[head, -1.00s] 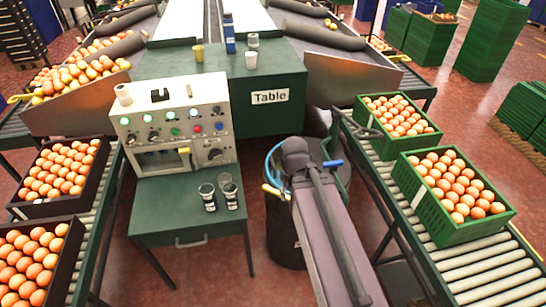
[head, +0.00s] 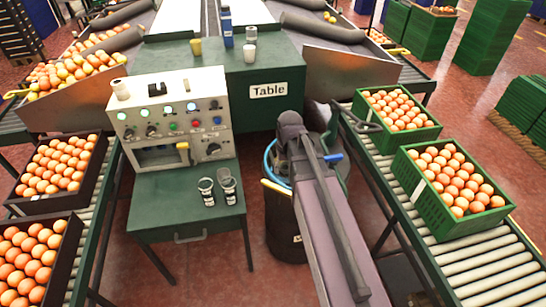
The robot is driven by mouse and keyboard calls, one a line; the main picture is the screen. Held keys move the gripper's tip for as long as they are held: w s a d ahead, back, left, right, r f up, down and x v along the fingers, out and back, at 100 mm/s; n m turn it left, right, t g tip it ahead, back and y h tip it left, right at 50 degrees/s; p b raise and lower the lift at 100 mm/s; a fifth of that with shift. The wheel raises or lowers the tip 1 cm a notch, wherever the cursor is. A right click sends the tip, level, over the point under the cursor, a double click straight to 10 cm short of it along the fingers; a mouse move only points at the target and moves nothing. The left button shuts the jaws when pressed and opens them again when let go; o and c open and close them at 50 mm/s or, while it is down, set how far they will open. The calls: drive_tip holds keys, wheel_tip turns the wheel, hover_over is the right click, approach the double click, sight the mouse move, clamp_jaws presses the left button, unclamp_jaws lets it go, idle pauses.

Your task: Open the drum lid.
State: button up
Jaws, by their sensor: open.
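A black drum (head: 284,228) stands on the floor right of the green control desk, with a blue rim around its top and a yellow bar at its front edge. A second dark drum-like container with a blue handle (head: 333,157) shows behind and right of my arm. My arm reaches up from the bottom edge and covers part of both. My gripper (head: 281,163) is open, pointing down over the black drum's top. Its fingers are mostly hidden behind my wrist and arm, so I cannot tell whether they touch the lid.
The control desk (head: 188,208) holds two cups (head: 206,190) and a panel with knobs (head: 175,115).

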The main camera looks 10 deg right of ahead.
drive_tip(key=y, duration=0.2)
hover_over(272, 157)
drive_tip(key=d, duration=0.3)
drive_tip(key=shift+f+b, duration=0.35)
drive_tip(key=shift+b, duration=0.05)
drive_tip(key=shift+f, duration=0.1)
drive_tip(key=b+x, duration=1.3)
drive_tip(key=shift+d+f+b, duration=0.1)
drive_tip(key=shift+f+b, duration=0.2)
clamp_jaws()
